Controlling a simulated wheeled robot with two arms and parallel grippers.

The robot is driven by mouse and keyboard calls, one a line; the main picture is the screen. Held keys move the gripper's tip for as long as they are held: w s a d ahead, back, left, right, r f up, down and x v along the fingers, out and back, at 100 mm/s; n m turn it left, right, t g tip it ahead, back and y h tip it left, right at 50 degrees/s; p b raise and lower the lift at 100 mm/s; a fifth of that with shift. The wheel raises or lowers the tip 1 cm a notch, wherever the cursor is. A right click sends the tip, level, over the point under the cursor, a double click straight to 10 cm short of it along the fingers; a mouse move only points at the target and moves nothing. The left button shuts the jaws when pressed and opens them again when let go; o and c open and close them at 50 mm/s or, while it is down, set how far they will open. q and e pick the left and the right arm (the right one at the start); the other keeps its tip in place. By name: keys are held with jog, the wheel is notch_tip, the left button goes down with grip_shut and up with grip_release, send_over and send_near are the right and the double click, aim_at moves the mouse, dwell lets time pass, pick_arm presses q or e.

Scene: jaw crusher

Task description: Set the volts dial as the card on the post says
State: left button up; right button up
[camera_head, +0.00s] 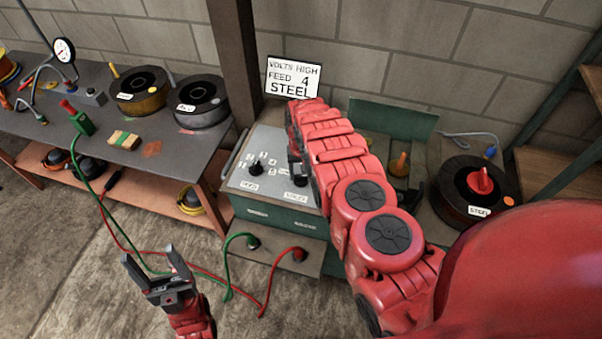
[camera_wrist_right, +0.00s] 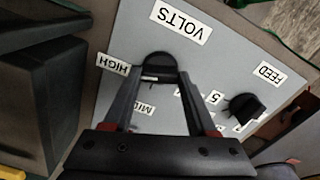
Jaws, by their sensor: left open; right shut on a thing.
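The white card (camera_head: 291,79) on the post reads "VOLTS HIGH, FEED 4, STEEL". The grey control panel (camera_head: 243,181) stands in front of the post. In the right wrist view the black volts dial (camera_wrist_right: 160,64) sits on the panel near the VOLTS label (camera_wrist_right: 180,22), with the HIGH label (camera_wrist_right: 113,64) beside it. My right gripper (camera_wrist_right: 158,79) is shut on the dial, one finger each side. My fingers partly cover the dial, and I cannot tell its exact setting. My left gripper (camera_head: 155,268) is open and empty above the floor.
The black feed dial (camera_wrist_right: 243,107) is close beside my right gripper and shows in the head view (camera_head: 256,168). Green and red cables (camera_head: 270,268) plug in below the panel. A bench (camera_head: 60,135) with spools is at left; a STEEL spool (camera_head: 462,210) is at right.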

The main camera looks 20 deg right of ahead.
jog(key=o, duration=1.4)
jog(key=shift+c, duration=0.2)
jog(key=shift+w+r, duration=0.1)
jog(key=shift+r, duration=0.55)
notch_tip(320, 180, up, 8)
jog(key=b, duration=0.2)
jog(key=shift+f+b, duration=0.25)
jog(key=shift+b, duration=0.1)
notch_tip(320, 180, up, 8)
jog(key=p, duration=0.6)
send_over(301, 175)
jog(key=shift+r+p, duration=0.3)
jog(key=shift+p, duration=0.05)
